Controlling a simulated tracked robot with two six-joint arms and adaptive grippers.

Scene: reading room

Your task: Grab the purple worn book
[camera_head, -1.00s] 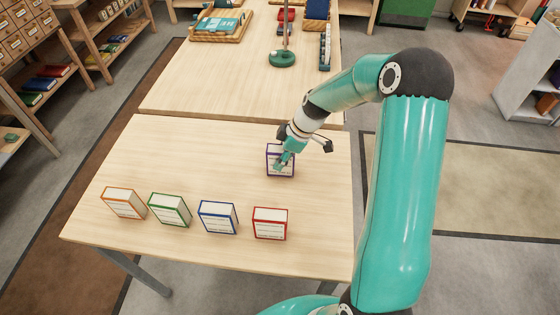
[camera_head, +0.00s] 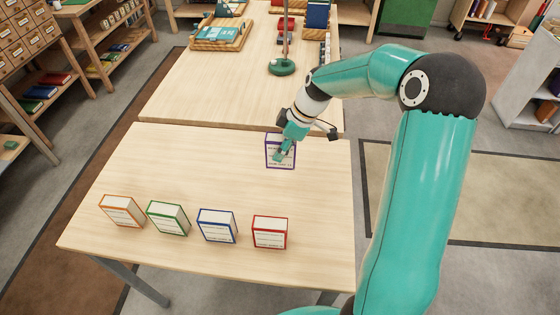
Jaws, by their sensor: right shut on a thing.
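The purple-edged book (camera_head: 272,158) is upright, at the right back part of the near table (camera_head: 190,170). Its pale cover with printed lines faces me. My right gripper (camera_head: 281,152) is shut on it from above and in front, and hides part of the cover. The book appears to be held above the tabletop. My left gripper is not in view.
An orange book (camera_head: 122,211), a green book (camera_head: 168,218), a blue book (camera_head: 217,226) and a red book (camera_head: 270,232) stand in a row along the front. A second table (camera_head: 210,85) lies behind, with a green-based stand (camera_head: 282,67). The middle of the near table is clear.

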